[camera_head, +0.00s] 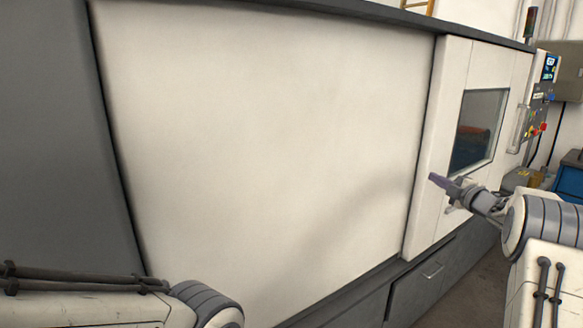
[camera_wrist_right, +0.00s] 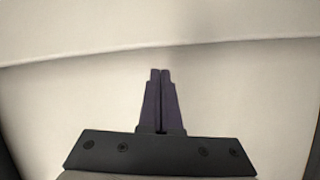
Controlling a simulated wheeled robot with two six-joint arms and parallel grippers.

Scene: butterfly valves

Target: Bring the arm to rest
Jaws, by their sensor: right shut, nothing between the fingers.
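My right gripper (camera_head: 434,178) is at the right of the head view, in front of the white machine's panel near its window. In the right wrist view its two purple fingers (camera_wrist_right: 160,74) are together with nothing between them. A pale surface fills the picture behind the fingers; I cannot tell how far off it is. My left arm (camera_head: 100,305) shows only as links at the lower left of the head view, and its gripper is out of view. No butterfly valve is in view.
A large white machine (camera_head: 260,130) with dark edges fills most of the head view. Its door has a window (camera_head: 478,130), with a control panel (camera_head: 543,85) to the right. A blue cabinet (camera_head: 570,180) stands at the far right.

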